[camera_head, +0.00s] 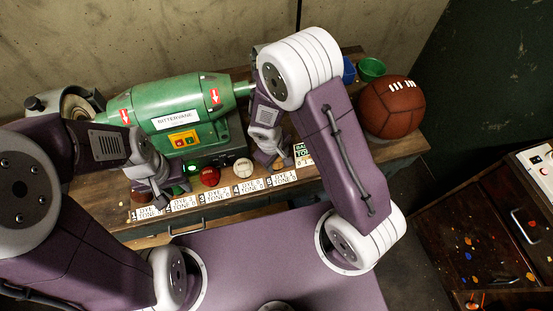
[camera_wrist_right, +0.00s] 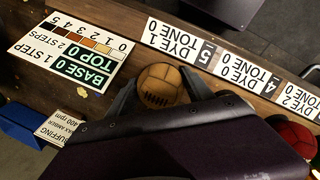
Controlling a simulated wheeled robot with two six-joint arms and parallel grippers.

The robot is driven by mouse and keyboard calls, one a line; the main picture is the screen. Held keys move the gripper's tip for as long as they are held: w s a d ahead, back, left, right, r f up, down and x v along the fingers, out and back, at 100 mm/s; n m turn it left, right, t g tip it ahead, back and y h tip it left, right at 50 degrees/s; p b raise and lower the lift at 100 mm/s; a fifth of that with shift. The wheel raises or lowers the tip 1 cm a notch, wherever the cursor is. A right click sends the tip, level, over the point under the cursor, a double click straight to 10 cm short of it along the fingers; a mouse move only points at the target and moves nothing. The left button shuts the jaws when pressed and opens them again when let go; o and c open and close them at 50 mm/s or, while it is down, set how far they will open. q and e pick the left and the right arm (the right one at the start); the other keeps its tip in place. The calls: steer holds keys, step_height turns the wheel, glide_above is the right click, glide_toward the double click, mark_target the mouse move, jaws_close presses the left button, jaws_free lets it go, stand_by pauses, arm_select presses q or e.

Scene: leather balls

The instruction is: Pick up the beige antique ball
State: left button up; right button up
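In the head view the ball (camera_head: 278,164) is mostly hidden by my right gripper (camera_head: 274,158), which points down at the bench. My left gripper (camera_head: 166,192) hangs over the left part of the bench; its finger gap is unclear.
A white ball (camera_head: 243,168), a red ball (camera_head: 210,176) and a green ball (camera_head: 193,168) stand in the row behind labels. A green grinding machine (camera_head: 180,112) stands behind them. A large brown laced ball (camera_head: 391,106) and a green cup (camera_head: 371,69) are at the right.

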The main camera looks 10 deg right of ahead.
steer(key=c, duration=0.5)
steer(key=shift+r, duration=0.2)
step_height(320, 180, up, 4)
steer(key=shift+w+f+p, duration=0.1)
steer(key=shift+p, duration=0.8)
steer(key=s+d+r+b, duration=0.2)
steer(key=s, duration=0.1)
steer(key=s+d+r+b, duration=0.2)
steer(key=s, duration=0.1)
steer(key=s+d+r+b, duration=0.2)
steer(key=s+d, duration=0.1)
steer(key=shift+s+d+r, duration=0.1)
steer(key=shift+s+r, duration=0.1)
steer(key=shift+r, duration=0.2)
